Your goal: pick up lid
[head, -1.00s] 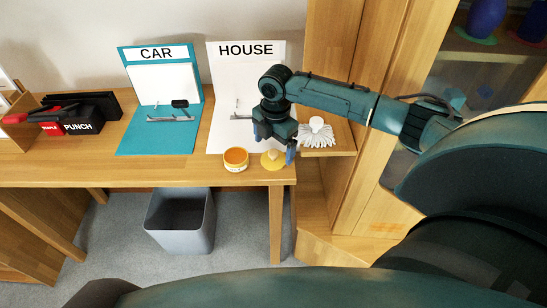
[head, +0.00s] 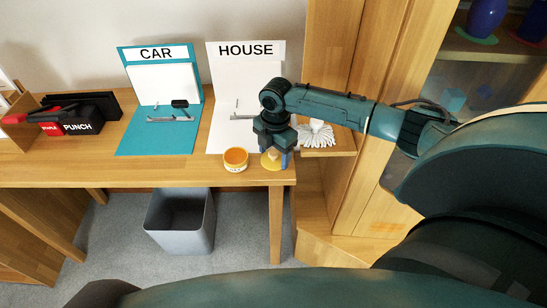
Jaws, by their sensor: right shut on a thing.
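A yellow lid (head: 268,162) with a pale knob lies near the front right edge of the table. My right gripper (head: 275,156) is over it, fingers pointing down and shut on the lid's knob. The lid looks level and at or very near the table top; I cannot tell if it touches. An orange and white round pot (head: 236,159) stands on the table just left of the lid. My left gripper is not in view.
A white brush-like item (head: 317,133) is right of my gripper. A grey bin (head: 180,220) stands below. PUNCH and STAPLE boxes (head: 80,122) are at left.

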